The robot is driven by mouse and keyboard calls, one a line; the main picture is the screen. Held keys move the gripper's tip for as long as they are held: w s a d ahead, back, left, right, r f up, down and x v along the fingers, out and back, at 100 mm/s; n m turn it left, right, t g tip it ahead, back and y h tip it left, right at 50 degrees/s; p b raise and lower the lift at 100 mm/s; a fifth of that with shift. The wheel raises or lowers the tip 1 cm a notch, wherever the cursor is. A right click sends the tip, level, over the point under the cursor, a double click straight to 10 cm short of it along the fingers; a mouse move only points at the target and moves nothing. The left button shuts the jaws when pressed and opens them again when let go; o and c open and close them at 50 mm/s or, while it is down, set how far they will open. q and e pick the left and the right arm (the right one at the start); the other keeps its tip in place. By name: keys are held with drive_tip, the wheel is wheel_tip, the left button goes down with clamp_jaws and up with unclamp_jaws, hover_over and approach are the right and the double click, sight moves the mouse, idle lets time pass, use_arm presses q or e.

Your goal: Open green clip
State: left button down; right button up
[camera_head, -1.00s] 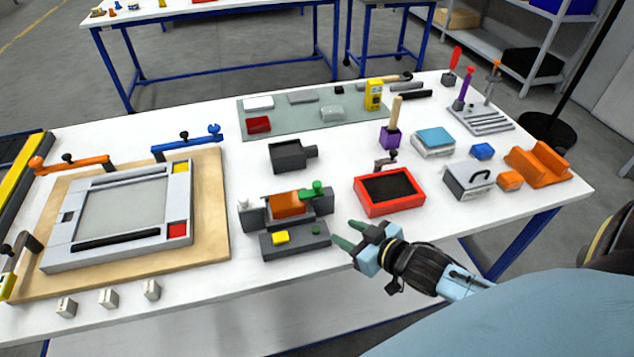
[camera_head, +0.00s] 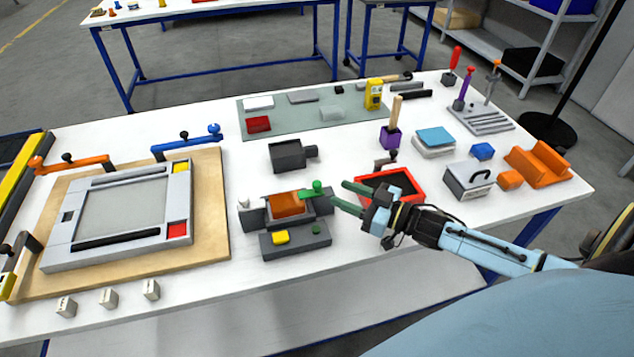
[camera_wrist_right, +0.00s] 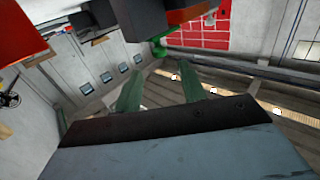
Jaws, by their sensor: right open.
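The green clip (camera_head: 318,189) sits at the right end of a dark grey fixture (camera_head: 290,243), beside an orange block (camera_head: 286,204) held in it. A small green knob-like shape, apparently the clip, shows in the wrist view (camera_wrist_right: 159,46). My right gripper (camera_head: 339,192) is open and empty, its green fingers pointing left at the clip from the right. In the head view the fingertips are close to the clip; contact cannot be told. In the wrist view the two fingers (camera_wrist_right: 160,85) are apart, with the clip beyond them. My left gripper is not in view.
A red-rimmed tray (camera_head: 414,197) lies just behind my right gripper. A dark grey block (camera_head: 288,156) stands behind the fixture. A wooden board (camera_head: 213,215) with a grey frame lies to the left. White table is clear in front of the fixture.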

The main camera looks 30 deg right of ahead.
sight(317, 183)
drive_tip(key=x, duration=0.8)
drive_tip(key=shift+c, duration=0.4)
clamp_jaws()
